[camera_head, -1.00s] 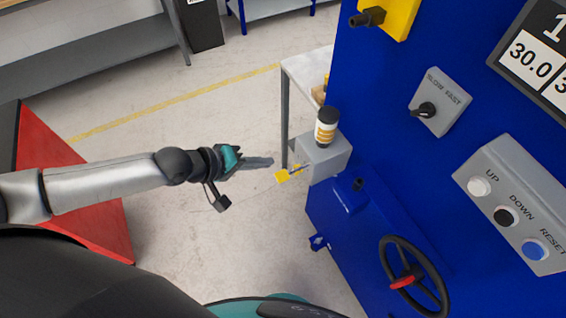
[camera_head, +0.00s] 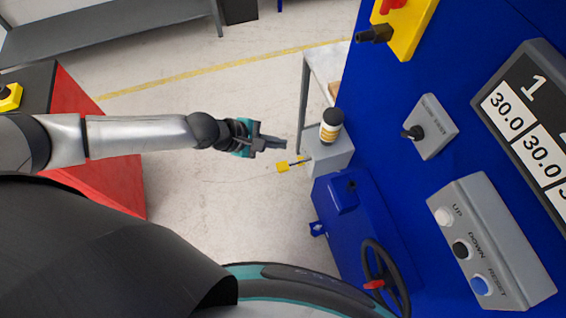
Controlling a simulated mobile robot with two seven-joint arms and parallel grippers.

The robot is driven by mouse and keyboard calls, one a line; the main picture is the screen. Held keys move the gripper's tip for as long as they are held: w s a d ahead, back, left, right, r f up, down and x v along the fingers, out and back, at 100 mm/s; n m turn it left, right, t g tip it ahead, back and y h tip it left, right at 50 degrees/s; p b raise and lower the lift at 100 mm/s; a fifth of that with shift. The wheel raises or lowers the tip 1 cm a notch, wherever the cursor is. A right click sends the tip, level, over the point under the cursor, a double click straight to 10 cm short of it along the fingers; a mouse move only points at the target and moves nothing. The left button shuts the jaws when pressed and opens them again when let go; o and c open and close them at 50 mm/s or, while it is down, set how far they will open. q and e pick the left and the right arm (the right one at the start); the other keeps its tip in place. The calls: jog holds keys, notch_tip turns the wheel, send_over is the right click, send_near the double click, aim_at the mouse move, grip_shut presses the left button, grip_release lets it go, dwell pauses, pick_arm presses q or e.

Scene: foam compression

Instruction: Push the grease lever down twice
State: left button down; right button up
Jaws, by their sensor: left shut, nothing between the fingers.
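The grease lever is a short dark rod with a yellow end (camera_head: 283,167). It sticks out to the left from a grey box (camera_head: 330,157) on the side of the blue machine. A white, black and yellow canister (camera_head: 330,126) stands on that box. My left gripper (camera_head: 283,144) comes in from the left, shut and empty. In the picture its fingertips lie just above the yellow end, with a small gap between them. I cannot tell how far apart they are in height. My right gripper is not in view.
The blue machine fills the right side, with a black handwheel (camera_head: 384,277), a button panel (camera_head: 490,245), a speed knob (camera_head: 429,127) and a display (camera_head: 530,130). A pale table (camera_head: 327,62) stands behind the lever. A red and black block (camera_head: 92,170) is at the left. Floor between is clear.

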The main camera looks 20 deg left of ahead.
pick_arm(q)
jog(key=b, duration=0.7)
send_over(280, 166)
jog(key=f, duration=0.7)
jog(key=shift+s+a+f, duration=0.2)
jog(key=shift+f, duration=0.15)
jog(key=shift+f+b, duration=0.5)
jog(key=shift+f, duration=0.05)
jog(key=shift+f, duration=0.1)
dwell(0.8)
jog(key=shift+f, duration=0.3)
jog(key=shift+f+b, duration=1.35)
dwell(1.2)
jog(key=shift+a+r, duration=0.1)
dwell(0.4)
jog(key=shift+r+p, duration=1.65)
jog(key=shift+p, duration=0.15)
